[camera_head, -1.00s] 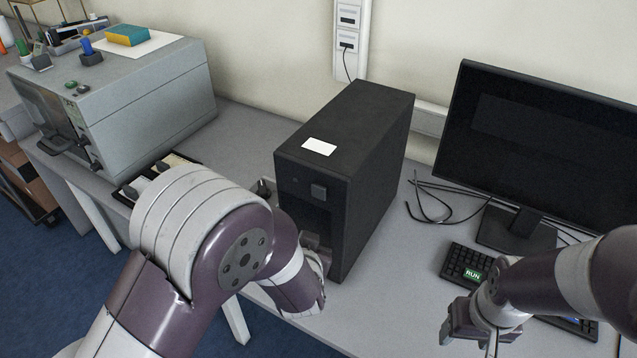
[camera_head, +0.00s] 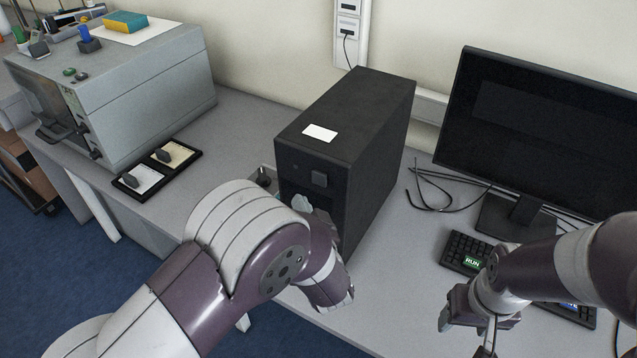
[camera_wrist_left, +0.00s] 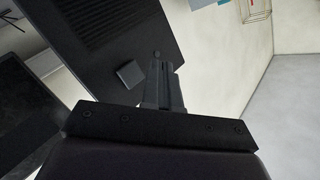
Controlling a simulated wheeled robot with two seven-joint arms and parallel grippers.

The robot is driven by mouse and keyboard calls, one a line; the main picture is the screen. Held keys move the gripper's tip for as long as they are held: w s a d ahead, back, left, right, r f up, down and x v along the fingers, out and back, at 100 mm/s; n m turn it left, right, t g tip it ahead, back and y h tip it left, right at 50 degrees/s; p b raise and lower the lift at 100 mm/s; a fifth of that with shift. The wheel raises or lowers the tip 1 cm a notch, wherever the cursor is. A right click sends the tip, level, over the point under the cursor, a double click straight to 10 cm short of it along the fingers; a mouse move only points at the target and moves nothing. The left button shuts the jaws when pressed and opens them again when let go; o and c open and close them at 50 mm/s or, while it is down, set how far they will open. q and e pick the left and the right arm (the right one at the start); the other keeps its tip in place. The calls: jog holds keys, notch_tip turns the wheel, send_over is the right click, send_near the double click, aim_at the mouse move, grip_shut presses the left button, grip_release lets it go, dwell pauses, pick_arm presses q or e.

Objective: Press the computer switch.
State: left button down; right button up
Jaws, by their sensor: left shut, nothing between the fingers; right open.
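The computer is a black tower (camera_head: 345,130) standing upright on the grey table, with a white label on top. Its front has a raised square button (camera_head: 320,179) and a tiny round dot to the upper left; I cannot tell which is the switch. In the left wrist view the square button (camera_wrist_left: 130,74) shows just left of my left gripper's fingers (camera_wrist_left: 161,72), which are shut and empty. Contact cannot be told. In the head view my left arm hides most of that gripper. My right gripper (camera_head: 466,330) is open and empty, in front of the keyboard.
A monitor (camera_head: 550,140) and a keyboard (camera_head: 465,251) with a green RUN key stand right of the tower, with loose black cables (camera_head: 440,190) between. A grey box-shaped device (camera_head: 140,95) and a black double tray (camera_head: 157,172) are at left.

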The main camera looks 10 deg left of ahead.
aim_at(319, 179)
pick_arm(q)
jog(key=w, duration=0.2)
jog(key=w+d, duration=0.1)
jog(key=shift+w+d, duration=0.15)
jog(key=shift+w, duration=0.25)
dwell(1.8)
jog(key=shift+w+d, duration=0.15)
jog(key=shift+w, duration=0.2)
jog(key=shift+w+d, duration=0.15)
jog(key=shift+w, duration=0.25)
dwell(0.5)
dwell(0.3)
jog(key=shift+s+a+p, duration=0.3)
jog(key=shift+s+p, duration=0.15)
jog(key=shift+s, duration=0.35)
